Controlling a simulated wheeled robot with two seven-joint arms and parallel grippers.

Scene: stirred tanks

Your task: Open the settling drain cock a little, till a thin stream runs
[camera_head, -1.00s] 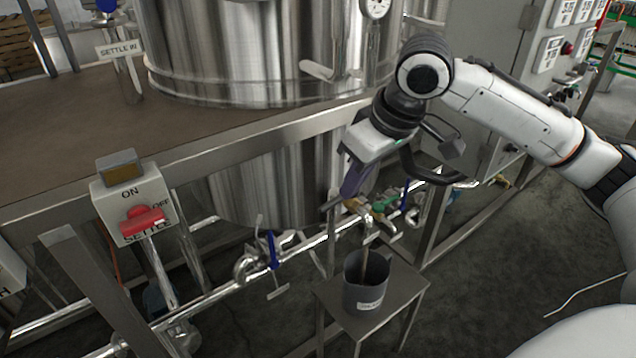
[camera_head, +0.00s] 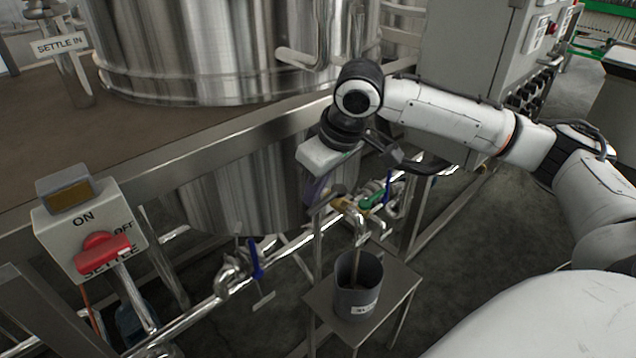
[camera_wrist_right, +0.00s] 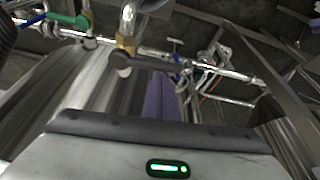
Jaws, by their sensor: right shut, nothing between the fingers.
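The drain cock has a brass body (camera_head: 341,202) and a bent steel spout (camera_head: 357,230), low in front of the tank. A thin brownish stream (camera_head: 355,267) seems to run from the spout into a grey jug (camera_head: 345,302). In the right wrist view the brass part (camera_wrist_right: 125,46) is left of the fingers. A green handle (camera_head: 372,199) sits just right of the brass body; I cannot tell whether it belongs to this cock. My right gripper (camera_head: 314,194), with purple fingers, is shut and empty, just left of the cock and apparently apart from it. My left gripper is out of view.
The jug stands on a small steel stand (camera_head: 390,291). A blue-handled valve (camera_head: 256,260) is on the pipe at left. The steel platform edge (camera_head: 215,137) runs above the pipes.

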